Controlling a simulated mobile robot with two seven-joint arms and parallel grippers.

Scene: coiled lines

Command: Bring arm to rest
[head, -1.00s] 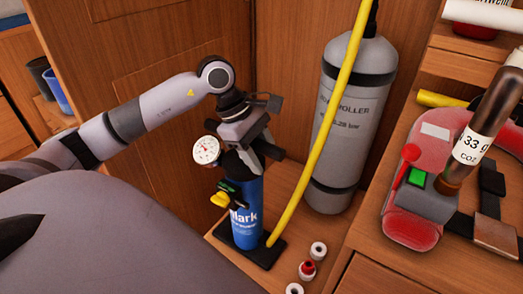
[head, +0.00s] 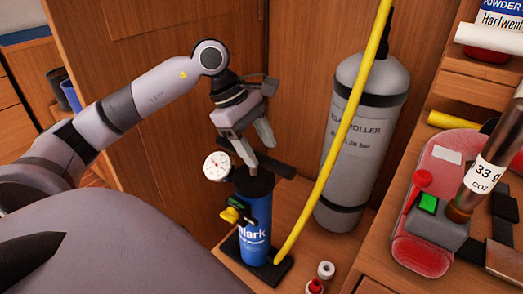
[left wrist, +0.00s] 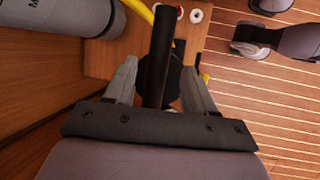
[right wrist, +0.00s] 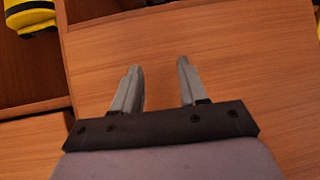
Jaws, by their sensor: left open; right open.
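A blue pump (head: 257,212) with a black foot, a white dial gauge (head: 217,165) and a black T-handle (head: 278,167) stands upright on a wooden ledge. My left gripper (head: 261,156) is open just above the handle, fingers pointing down. In the left wrist view, the black handle bar (left wrist: 160,50) runs between the spread fingers, apparently below them; I cannot tell whether a fingertip touches it. My right gripper (right wrist: 160,70) is open and empty over a wooden surface; it is outside the head view.
A yellow hose (head: 340,150) rises from the pump's foot past a grey cylinder (head: 360,140). Small ring-shaped fittings (head: 325,269) lie at the ledge's front. A red device (head: 425,258) with a cartridge rests on the right counter (head: 385,262). Wooden panels (head: 160,70) stand close behind my left arm.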

